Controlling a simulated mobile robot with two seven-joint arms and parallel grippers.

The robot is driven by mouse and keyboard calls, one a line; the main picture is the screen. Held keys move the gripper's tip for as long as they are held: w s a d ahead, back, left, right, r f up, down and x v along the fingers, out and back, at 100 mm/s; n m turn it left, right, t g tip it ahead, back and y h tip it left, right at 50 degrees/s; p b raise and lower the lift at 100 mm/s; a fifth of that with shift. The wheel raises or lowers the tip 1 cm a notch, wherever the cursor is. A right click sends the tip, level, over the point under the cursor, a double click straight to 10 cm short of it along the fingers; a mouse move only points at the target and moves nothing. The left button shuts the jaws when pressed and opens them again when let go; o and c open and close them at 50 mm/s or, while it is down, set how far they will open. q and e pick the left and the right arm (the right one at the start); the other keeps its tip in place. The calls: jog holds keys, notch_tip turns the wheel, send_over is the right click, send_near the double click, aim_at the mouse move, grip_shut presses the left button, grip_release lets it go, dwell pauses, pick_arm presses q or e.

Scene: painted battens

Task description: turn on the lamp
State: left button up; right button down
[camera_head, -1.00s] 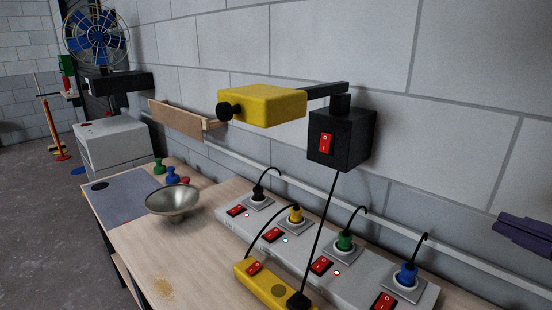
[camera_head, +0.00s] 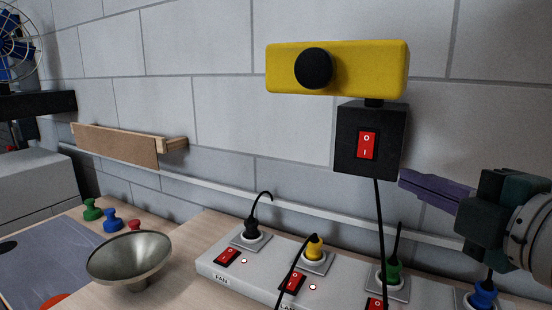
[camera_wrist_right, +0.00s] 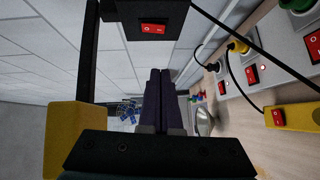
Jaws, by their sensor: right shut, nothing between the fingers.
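The lamp has a yellow head (camera_head: 385,68) with a black knob (camera_head: 313,68). Below the head is a black box (camera_head: 343,150) with a red rocker switch (camera_head: 367,146), marked O above and I below. The switch also shows in the right wrist view (camera_wrist_right: 155,28), and the yellow head is at its lower left (camera_wrist_right: 70,125). My right gripper (camera_head: 402,178) is shut and empty, its purple fingers pointing left. Its tips appear just right of and below the black box; contact cannot be told. The fingers also show in the wrist view (camera_wrist_right: 160,74). My left gripper is not in view.
A grey power strip (camera_head: 208,262) on the bench carries red switches and black, yellow, green and blue plugs; one label reads FAN. A black cable hangs from the box. A metal bowl (camera_head: 130,255), wooden ledge (camera_head: 115,145) and fan (camera_head: 15,45) are left.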

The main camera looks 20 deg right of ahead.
jog(key=p, duration=0.1)
send_near(359, 155)
jog(key=w+a, duration=0.3)
jog(key=shift+w+d+f, duration=0.2)
jog(key=shift+w+d, duration=1.2)
jog(key=shift+d, duration=0.25)
